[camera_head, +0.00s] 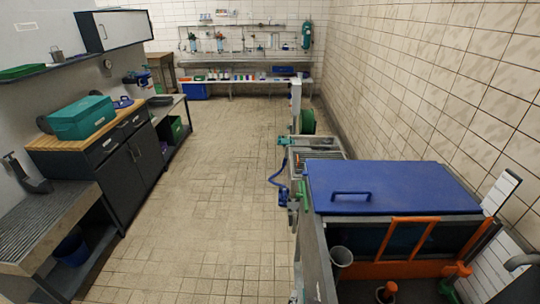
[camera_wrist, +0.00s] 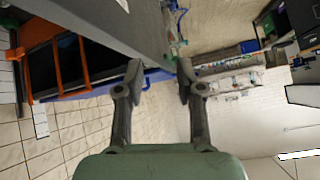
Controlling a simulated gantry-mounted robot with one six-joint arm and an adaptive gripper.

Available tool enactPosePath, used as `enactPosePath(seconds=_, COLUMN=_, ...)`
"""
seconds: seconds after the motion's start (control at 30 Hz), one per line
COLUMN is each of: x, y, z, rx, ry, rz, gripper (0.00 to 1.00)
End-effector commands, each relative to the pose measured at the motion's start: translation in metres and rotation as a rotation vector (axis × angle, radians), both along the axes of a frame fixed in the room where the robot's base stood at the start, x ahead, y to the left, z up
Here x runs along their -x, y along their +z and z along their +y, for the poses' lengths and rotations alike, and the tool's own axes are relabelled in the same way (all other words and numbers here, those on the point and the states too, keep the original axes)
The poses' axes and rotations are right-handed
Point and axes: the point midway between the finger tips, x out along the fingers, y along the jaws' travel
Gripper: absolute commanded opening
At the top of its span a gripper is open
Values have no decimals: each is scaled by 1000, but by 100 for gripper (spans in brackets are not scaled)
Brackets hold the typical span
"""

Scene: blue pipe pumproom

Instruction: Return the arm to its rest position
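My gripper (camera_wrist: 160,72) shows in the wrist view, its two dark fingers spread apart with nothing between them. Its green-grey body fills the bottom of that view. The wrist picture is upside down, with the ceiling lamp at the lower right. Behind the fingers are a grey panel (camera_wrist: 140,32) and the blue lid (camera_wrist: 98,88) of the tank unit. I cannot make out my gripper or arm in the head view.
The blue-lidded tank (camera_head: 395,184) with an orange frame (camera_head: 408,238) stands at the right, by the tiled wall. A workbench with a teal box (camera_head: 82,118) lines the left. A shelf bench (camera_head: 245,79) stands at the back. The tiled floor (camera_head: 215,190) between is clear.

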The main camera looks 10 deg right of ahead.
Motion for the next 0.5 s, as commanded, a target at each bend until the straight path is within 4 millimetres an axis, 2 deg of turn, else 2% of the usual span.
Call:
enactPosePath(seconds=0.03, x=8, y=3, z=32, rx=51, ry=93, rz=-59, gripper=38)
enactPosePath(seconds=0.1, x=21, y=21, z=68, rx=121, ry=207, rz=-143, gripper=38)
enactPosePath(seconds=0.23, x=55, y=53, z=125, rx=239, ry=392, rz=-297, gripper=38)
enactPosePath(seconds=0.27, x=52, y=85, z=121, rx=240, ry=384, rz=-293, gripper=38)
enactPosePath(seconds=0.3, x=51, y=104, z=118, rx=238, ry=377, rz=-288, gripper=38)
enactPosePath(seconds=0.37, x=51, y=125, z=118, rx=237, ry=375, rz=-287, gripper=38)
enactPosePath(seconds=0.5, x=50, y=180, z=117, rx=235, ry=372, rz=-285, gripper=38)
